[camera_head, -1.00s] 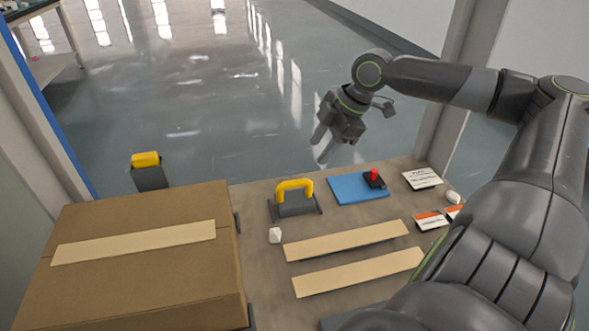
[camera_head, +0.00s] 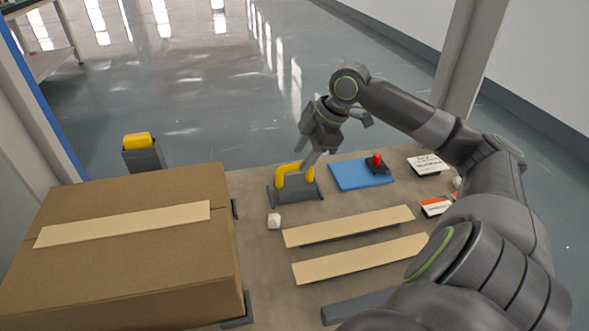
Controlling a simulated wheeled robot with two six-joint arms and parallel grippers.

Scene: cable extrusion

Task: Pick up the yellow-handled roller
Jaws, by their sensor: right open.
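The yellow-handled roller (camera_head: 281,180) stands on the table behind the pale strips, with a yellow arched handle on a dark grey body. My right gripper (camera_head: 306,158) points down at the handle from above and behind, its jaws open. One finger overlaps the right part of the handle in the picture; I cannot tell whether it touches. Part of the handle is hidden behind the finger. My left gripper is not in view.
A large taped cardboard box (camera_head: 190,255) fills the left of the table (camera_head: 262,245). A blue plate (camera_head: 345,178) with a red-topped black device (camera_head: 376,163) lies right of the roller. Another yellow-topped grey piece (camera_head: 137,140) stands behind the box.

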